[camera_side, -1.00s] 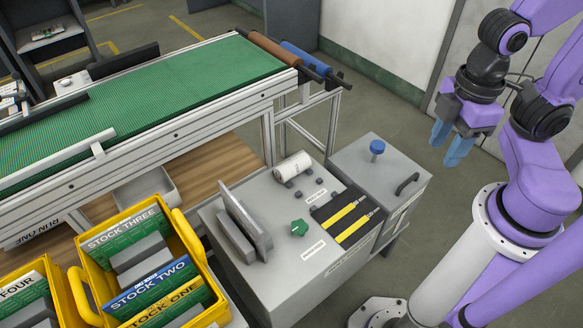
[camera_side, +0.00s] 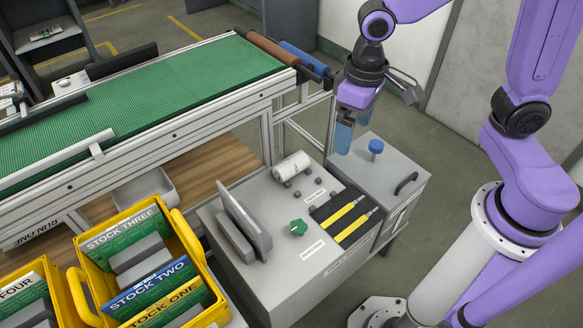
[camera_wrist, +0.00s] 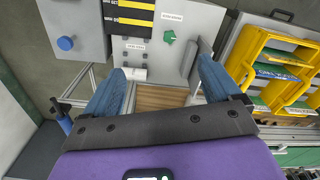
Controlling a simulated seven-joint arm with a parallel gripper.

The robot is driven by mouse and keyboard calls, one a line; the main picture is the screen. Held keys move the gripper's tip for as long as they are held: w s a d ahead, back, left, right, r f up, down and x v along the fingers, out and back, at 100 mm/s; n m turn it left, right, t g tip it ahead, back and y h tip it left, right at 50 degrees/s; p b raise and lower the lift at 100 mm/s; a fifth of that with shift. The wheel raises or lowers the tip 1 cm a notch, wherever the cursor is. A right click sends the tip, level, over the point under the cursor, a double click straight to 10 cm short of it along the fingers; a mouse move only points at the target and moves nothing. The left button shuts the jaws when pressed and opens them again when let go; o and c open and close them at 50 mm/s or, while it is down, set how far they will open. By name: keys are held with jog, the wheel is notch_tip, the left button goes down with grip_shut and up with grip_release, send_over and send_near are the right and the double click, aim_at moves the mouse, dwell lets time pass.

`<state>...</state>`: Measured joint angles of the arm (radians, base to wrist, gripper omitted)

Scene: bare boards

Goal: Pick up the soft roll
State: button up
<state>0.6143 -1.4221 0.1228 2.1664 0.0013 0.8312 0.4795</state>
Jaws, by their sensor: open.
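Three roll-like things show, and I cannot tell for certain which is the soft roll. A white roll (camera_side: 292,166) with dark print lies in a cradle on the grey cabinet, and its white side also shows in the wrist view (camera_wrist: 136,73). A brown roller (camera_side: 266,46) and a blue roller (camera_side: 303,60) sit at the conveyor's end. My gripper (camera_side: 352,137) is open and empty, above and behind the cabinet, to the right of the white roll and apart from all three. In the wrist view its blue fingers (camera_wrist: 161,76) are spread wide.
The grey cabinet (camera_side: 275,275) carries a green knob (camera_side: 299,228), yellow-striped slots (camera_side: 343,222) and upright grey plates (camera_side: 247,222). A lower grey box (camera_side: 385,160) has a blue knob (camera_side: 376,147). Yellow crates (camera_side: 199,260) stand left. The green conveyor (camera_side: 150,95) runs behind.

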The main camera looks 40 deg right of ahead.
jog(key=w+a+f+m, duration=0.2)
jog(key=w+f+m, duration=0.25)
jog(key=w, duration=0.55)
jog(key=m, duration=1.7)
send_over(292, 161)
notch_tip(292, 161, down, 20)
jog(key=f, duration=0.1)
notch_tip(292, 161, down, 16)
jog(key=shift+a, duration=0.15)
jog(key=c, duration=1.2)
jog(key=shift+r, duration=0.2)
